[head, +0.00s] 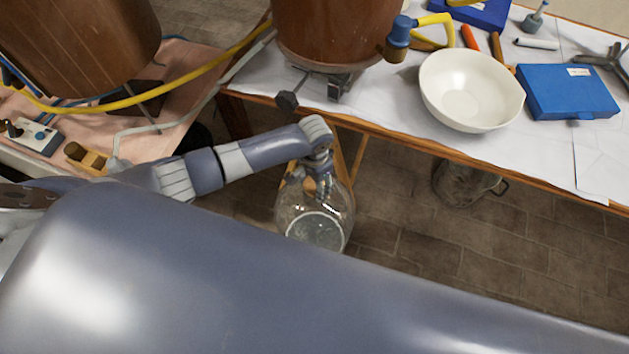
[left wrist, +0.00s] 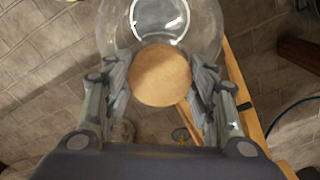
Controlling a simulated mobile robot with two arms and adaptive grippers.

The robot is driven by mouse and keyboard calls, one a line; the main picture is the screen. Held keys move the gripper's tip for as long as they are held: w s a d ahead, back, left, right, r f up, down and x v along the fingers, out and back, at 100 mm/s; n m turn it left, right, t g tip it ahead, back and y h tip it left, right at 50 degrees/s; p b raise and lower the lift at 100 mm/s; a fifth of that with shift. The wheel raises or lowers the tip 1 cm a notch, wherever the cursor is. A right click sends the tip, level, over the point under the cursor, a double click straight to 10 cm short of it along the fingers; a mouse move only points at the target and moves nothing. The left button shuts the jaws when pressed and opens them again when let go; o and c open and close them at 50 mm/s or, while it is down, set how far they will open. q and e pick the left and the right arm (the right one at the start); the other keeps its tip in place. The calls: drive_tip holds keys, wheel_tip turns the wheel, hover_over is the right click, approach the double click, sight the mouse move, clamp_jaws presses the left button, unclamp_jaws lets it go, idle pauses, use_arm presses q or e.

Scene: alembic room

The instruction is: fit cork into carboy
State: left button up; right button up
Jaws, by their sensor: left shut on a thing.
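The glass carboy (head: 318,228) stands below the table edge in the middle of the head view. It also shows at the top of the left wrist view (left wrist: 205,22). My left gripper (left wrist: 160,80) is shut on the round tan cork (left wrist: 160,75), with a finger on each side of it. In the head view my left gripper (head: 318,180) reaches down over the carboy and hides the cork and most of the carboy's neck. I cannot tell whether the cork touches the mouth. My right gripper is not in view.
A table (head: 400,132) runs behind the carboy, bearing a white bowl (head: 468,85), a blue box (head: 570,92) and a brown vessel (head: 335,30). A wooden bar (left wrist: 245,100) stands close beside the carboy.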

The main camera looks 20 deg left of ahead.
use_arm(q)
drive_tip(key=o, duration=1)
drive_tip(key=shift+f, duration=0.1)
drive_tip(key=shift+o, duration=0.2)
drive_tip(key=o, duration=0.4)
wheel_tip(320, 180, up, 7)
drive_tip(key=p, duration=0.8)
